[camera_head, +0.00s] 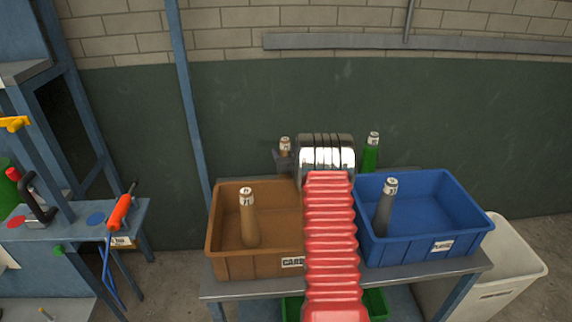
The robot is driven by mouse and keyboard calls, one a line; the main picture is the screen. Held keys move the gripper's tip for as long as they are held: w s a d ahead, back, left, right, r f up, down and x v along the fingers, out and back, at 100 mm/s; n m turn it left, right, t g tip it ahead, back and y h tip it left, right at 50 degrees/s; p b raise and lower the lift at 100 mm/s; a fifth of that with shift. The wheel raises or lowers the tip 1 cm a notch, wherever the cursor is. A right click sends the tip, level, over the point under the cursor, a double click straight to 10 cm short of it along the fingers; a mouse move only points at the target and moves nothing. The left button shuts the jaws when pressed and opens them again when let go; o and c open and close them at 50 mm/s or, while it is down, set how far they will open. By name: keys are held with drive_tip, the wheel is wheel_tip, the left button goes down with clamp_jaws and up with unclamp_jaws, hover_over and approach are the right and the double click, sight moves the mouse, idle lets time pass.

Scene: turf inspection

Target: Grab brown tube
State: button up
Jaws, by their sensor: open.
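A brown tube (249,218) with a pale cap stands, slightly tilted, inside the brown bin (228,264). My red ribbed arm reaches forward between the two bins. My gripper (325,160) is at its far end, open, with the jaws mostly hidden behind the chrome and dark wrist. It is to the right of and beyond the tube in the brown bin, apart from it. I cannot tell whether it touches the tube behind.
A blue bin (453,211) holds a grey tube (384,208). A green tube (372,153) stands behind it. Both bins rest on a grey table (225,291). A white bin (521,262) stands at right, a workbench with tools (60,232) at left, and a wall behind.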

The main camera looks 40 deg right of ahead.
drive_tip(key=shift+c, duration=0.2)
drive_tip(key=c, duration=1.4)
